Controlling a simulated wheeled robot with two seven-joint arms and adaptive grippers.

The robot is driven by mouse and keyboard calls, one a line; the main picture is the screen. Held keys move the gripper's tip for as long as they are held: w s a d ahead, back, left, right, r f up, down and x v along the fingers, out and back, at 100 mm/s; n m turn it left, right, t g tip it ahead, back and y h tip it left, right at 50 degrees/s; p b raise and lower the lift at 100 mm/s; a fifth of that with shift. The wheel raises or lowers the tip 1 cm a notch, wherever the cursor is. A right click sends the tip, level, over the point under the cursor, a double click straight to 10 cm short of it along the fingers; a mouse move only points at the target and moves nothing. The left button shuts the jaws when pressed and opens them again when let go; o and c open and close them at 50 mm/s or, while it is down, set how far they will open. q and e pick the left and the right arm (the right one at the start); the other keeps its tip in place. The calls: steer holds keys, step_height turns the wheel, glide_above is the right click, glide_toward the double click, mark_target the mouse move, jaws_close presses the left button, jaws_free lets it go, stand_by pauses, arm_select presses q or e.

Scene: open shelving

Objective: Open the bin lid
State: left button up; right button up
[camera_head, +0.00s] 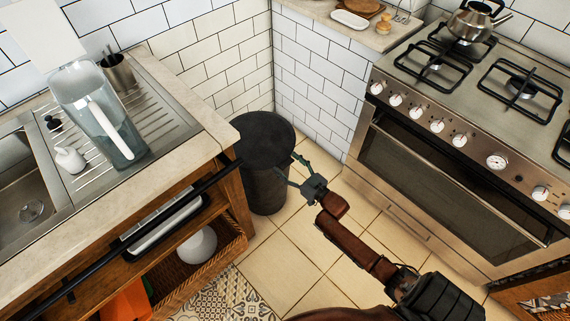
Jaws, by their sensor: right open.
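A dark grey round bin (268,188) stands on the tiled floor in the corner, between the sink counter and the stove. Its flat dark lid (262,138) looks closed on top. My right gripper (289,170) is at the bin's right side, just below the rim level in the picture, with its fingers spread and nothing between them. One finger lies close to the lid's edge; I cannot tell whether it touches. My left gripper is not in view.
The sink counter (185,100) with a glass pitcher (100,115) is on the left, with a dark rail (205,185) along its front. The stove (440,180) is on the right. Floor tiles (280,265) are clear in front of the bin.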

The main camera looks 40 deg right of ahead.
steer(key=shift+w, duration=0.2)
steer(key=shift+c, duration=0.4)
steer(key=shift+r, duration=0.1)
steer(key=c, duration=1.6)
